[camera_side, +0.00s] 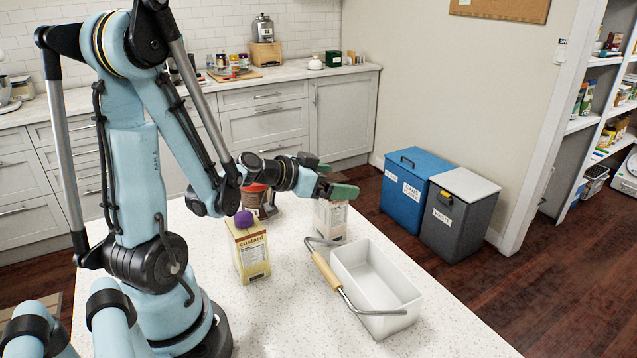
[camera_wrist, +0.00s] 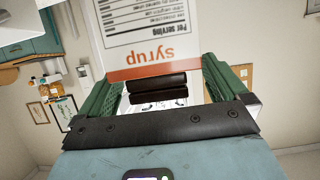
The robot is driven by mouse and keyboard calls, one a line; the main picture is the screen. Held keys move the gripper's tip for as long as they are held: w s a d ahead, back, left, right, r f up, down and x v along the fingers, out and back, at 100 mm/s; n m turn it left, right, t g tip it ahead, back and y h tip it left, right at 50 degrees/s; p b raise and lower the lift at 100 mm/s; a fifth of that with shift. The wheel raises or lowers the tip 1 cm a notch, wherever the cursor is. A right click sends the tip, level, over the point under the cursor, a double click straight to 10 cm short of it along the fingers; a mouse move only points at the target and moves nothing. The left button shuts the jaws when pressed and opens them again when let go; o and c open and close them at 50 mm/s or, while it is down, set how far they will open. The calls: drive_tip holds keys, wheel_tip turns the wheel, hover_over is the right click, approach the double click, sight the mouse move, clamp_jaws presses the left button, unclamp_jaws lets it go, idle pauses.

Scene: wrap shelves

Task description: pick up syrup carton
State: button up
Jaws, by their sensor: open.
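The syrup carton (camera_side: 331,222) is white and stands upright on the speckled counter behind the white basket; its top is partly hidden by my gripper. My gripper (camera_side: 337,179) is at the carton's top, with its green fingers spread apart. In the wrist view the carton (camera_wrist: 158,28) fills the top middle, its label upside down, with an orange band and the word "syrup". The open fingers of my gripper (camera_wrist: 160,82) lie left and right of it there. I cannot tell whether they touch it.
A yellow custard carton (camera_side: 250,256) with a purple cap stands to the left. A white basket (camera_side: 408,302) with a wooden-gripped handle is in front of the syrup carton.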

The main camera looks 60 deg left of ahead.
drive_tip(key=shift+x, duration=0.85)
clamp_jaws()
